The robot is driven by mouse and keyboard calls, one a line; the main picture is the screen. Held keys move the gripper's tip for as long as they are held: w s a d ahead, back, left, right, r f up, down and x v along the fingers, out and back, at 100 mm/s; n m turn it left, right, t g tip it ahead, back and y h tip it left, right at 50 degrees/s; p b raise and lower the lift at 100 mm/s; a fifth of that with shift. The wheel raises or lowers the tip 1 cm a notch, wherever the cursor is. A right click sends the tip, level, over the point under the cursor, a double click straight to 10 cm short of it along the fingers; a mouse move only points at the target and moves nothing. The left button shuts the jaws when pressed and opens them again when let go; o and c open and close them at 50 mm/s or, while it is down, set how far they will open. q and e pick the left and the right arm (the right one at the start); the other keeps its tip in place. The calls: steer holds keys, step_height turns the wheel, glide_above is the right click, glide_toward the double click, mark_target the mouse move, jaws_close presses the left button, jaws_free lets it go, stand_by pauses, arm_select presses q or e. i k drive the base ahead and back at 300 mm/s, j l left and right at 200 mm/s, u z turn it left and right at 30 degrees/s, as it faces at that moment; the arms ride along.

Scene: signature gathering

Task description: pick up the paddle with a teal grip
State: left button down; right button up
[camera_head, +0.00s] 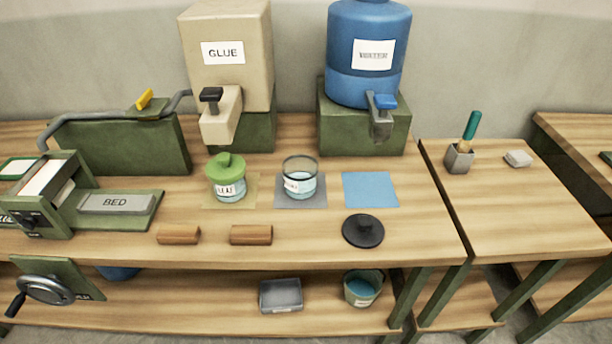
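A paddle with a teal grip (471,124) stands in a small grey holder (459,159) on the right-hand table (500,210). Its teal grip points up and leans slightly right; its lower end is hidden inside the holder. Neither of my grippers is in the head view.
A white-grey block (518,159) lies right of the holder. On the main table stand a glue dispenser (227,95), a blue water dispenser (368,85), a green-lidded jar (228,180), an open glass jar (300,180) and a black lid (363,231). The right-hand table's front is clear.

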mark_target(464, 144)
steer(key=l, duration=1.35)
steer(key=i, duration=0.05)
